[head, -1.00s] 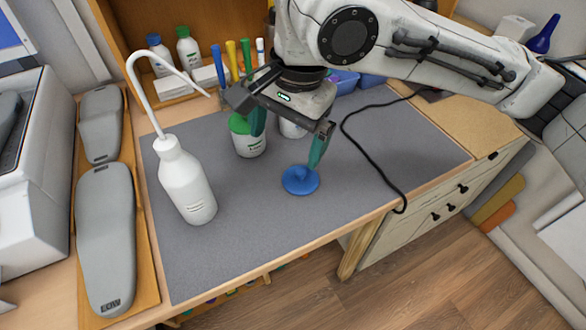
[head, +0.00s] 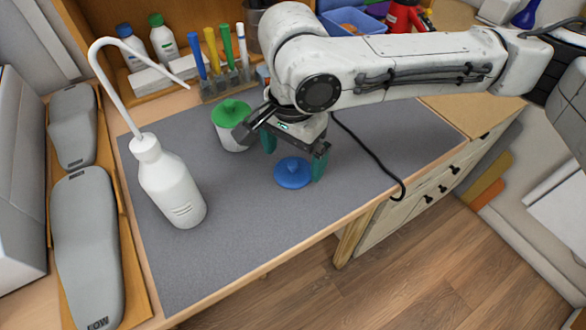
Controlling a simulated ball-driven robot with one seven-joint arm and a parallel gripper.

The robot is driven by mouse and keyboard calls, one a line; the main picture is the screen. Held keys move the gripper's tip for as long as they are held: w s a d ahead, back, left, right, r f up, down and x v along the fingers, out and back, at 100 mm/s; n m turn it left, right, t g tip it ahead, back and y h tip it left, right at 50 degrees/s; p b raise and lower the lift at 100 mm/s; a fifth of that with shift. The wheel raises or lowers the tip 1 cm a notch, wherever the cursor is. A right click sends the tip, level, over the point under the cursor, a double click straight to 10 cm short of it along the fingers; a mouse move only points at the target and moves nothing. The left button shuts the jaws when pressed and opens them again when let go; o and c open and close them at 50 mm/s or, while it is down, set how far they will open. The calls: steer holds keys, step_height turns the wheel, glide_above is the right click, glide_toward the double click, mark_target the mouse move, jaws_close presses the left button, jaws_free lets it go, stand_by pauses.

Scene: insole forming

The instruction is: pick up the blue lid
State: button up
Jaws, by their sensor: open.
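The blue lid (head: 292,174) is a round disc with a raised knob on top. It lies on the grey mat (head: 235,255), a little right of the mat's middle. My gripper (head: 295,165) is above and around the lid, with its teal fingers spread wide. One finger is at the lid's back left and the other is at its right side, close to the rim. The gripper is open and holds nothing. I cannot tell whether the right finger touches the lid.
A white jar with a green lid (head: 231,113) stands just behind-left of my gripper. A white bottle with a bent spout (head: 172,185) stands at left. A black cable (head: 372,160) lies to the right. The mat's front is clear.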

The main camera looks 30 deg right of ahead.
steer(key=shift+f, duration=1.15)
steer(key=c, duration=0.9)
steer(key=shift+r, duration=0.1)
steer(key=shift+c, duration=0.2)
steer(key=shift+r, duration=0.55)
steer(key=s+r+b, duration=0.4)
steer(key=s+r, duration=0.5)
steer(key=shift+s+d, duration=0.3)
steer(key=shift+d, duration=0.15)
